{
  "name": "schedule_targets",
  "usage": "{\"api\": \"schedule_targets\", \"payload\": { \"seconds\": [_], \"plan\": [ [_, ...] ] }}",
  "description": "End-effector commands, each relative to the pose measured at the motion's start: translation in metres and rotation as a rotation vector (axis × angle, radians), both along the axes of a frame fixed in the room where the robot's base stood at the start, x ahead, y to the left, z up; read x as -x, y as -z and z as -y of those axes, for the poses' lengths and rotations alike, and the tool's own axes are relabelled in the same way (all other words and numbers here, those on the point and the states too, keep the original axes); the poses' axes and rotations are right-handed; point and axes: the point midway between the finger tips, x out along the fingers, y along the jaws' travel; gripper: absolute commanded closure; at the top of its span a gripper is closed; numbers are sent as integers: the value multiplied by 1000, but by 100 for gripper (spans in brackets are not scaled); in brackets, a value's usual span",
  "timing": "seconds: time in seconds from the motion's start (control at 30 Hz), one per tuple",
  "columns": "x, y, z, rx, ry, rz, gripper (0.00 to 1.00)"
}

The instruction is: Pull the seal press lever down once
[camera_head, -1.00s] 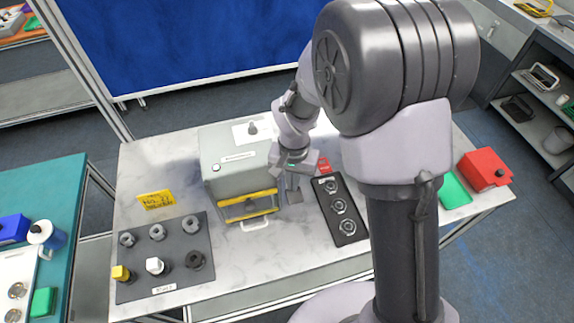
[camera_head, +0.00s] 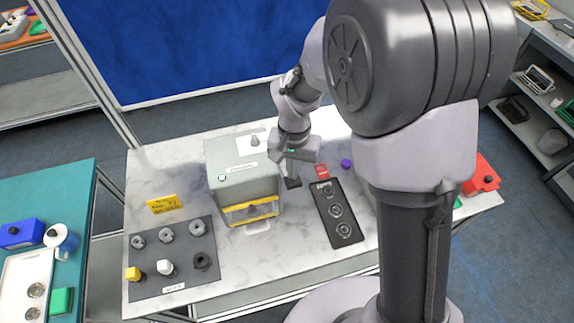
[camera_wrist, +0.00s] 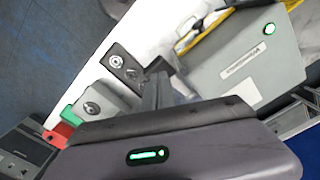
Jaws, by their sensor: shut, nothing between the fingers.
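A grey box-shaped machine (camera_head: 243,178) stands on the marble-topped table (camera_head: 300,237). In the wrist view the machine (camera_wrist: 250,60) is at upper right, with a lit green button (camera_wrist: 269,29). My gripper (camera_head: 292,182) points down beside the machine's right side, apart from the handle. Its fingers (camera_wrist: 157,90) are shut and empty. I cannot make out a seal press lever for certain; my arm hides part of the table's right side.
A black tray (camera_head: 325,213) with round metal parts lies right of my gripper, near a small red block (camera_head: 321,171) and a purple knob (camera_head: 346,163). A red box (camera_head: 481,175) is at far right.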

Motion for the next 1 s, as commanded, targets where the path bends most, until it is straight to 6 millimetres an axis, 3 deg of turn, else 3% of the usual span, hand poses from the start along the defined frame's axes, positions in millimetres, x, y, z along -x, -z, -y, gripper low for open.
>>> {"api": "schedule_targets", "payload": {
  "seconds": [0.5, 0.9, 1.0],
  "plan": [
    [0, -1, 0, 0, 0, 0, 100],
    [0, -41, 0, 0, 0, 1, 100],
    [0, -42, 0, 0, 0, 0, 100]
  ]
}}
